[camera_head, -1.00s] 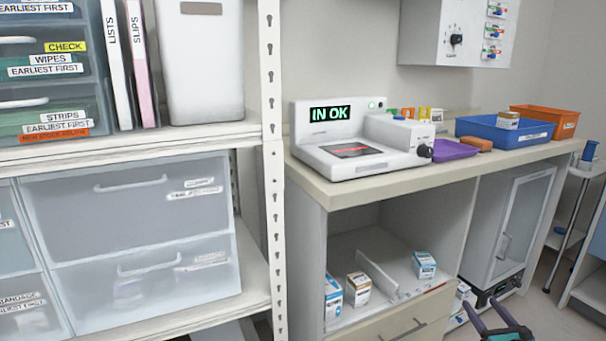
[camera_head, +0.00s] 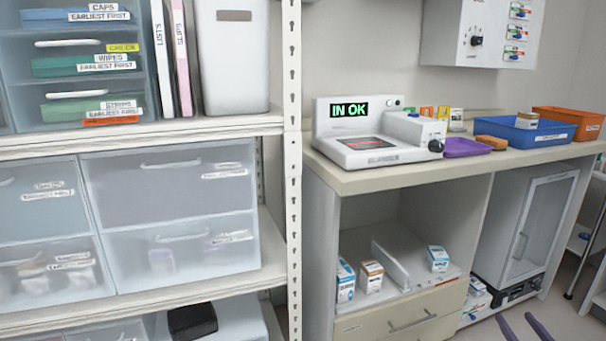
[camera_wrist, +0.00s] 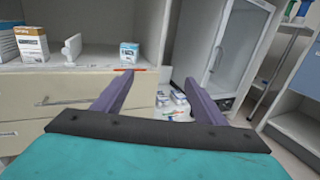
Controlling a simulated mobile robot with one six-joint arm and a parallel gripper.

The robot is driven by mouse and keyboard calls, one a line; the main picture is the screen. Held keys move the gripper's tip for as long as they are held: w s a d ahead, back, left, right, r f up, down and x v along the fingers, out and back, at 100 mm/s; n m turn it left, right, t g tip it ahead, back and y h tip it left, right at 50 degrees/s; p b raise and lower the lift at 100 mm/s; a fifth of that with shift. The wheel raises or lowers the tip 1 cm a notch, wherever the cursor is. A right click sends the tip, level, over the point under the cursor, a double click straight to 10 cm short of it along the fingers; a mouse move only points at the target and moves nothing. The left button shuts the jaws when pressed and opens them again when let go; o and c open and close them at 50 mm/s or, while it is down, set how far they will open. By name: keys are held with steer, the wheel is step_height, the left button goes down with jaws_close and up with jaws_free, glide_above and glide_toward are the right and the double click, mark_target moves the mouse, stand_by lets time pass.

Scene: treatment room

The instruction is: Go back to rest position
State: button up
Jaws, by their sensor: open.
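My gripper (camera_wrist: 163,98) is open in the wrist view, with its two purple fingers apart and nothing between them. It points toward the front of the counter unit, with a drawer (camera_wrist: 70,98) to the left and a glass-door cabinet (camera_wrist: 218,45) ahead. In the head view only the purple fingertips of my gripper (camera_head: 524,326) show at the bottom edge, right of the drawer front (camera_head: 410,312). The rest of my arm is out of that view.
A white device (camera_head: 375,140) reading IN OK stands on the counter (camera_head: 400,178), with a purple tray (camera_head: 466,147) and a blue bin (camera_head: 525,133). Small boxes (camera_head: 371,277) sit on the open shelf below. A shelving rack (camera_head: 293,180) with drawers stands left. Floor (camera_head: 580,320) shows at the lower right.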

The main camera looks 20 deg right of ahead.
steer(key=w+a+f+n+g+y+p, duration=0.1)
steer(key=w+a+f+n+y+p, duration=0.3)
steer(key=w+a, duration=0.45)
steer(key=w+a+f+n+g+y+p, duration=0.1)
steer(key=w+a+n+y+p, duration=0.4)
steer(key=a, duration=0.7)
steer(key=w+a+f+n+g+y+p, duration=0.1)
steer(key=a+f+n+g+y+p, duration=0.2)
steer(key=a, duration=0.7)
steer(key=w+a+f+n+g+y+p, duration=0.1)
steer(key=w+a+f+n+g+p, duration=0.15)
steer(key=a+n, duration=0.6)
steer(key=s+a+f+n+g+p, duration=0.1)
steer(key=s+a+n+g+p, duration=0.4)
steer(key=a, duration=0.6)
steer(key=s+a+n+g+p, duration=0.35)
steer(key=s+a, duration=0.25)
steer(key=a, duration=0.4)
steer(key=s+a+r+n+g+h+p, duration=0.2)
steer(key=s+n+g+h+p, duration=0.1)
steer(key=s+n+p, duration=0.2)
steer(key=s+a+r+n+g+h+p, duration=0.2)
steer(key=s+n+p, duration=0.3)
steer(key=s, duration=0.4)
steer(key=shift+s+a+n+g+h, duration=0.25)
steer(key=shift+s+n+g+h, duration=0.2)
steer(key=shift+n, duration=0.35)
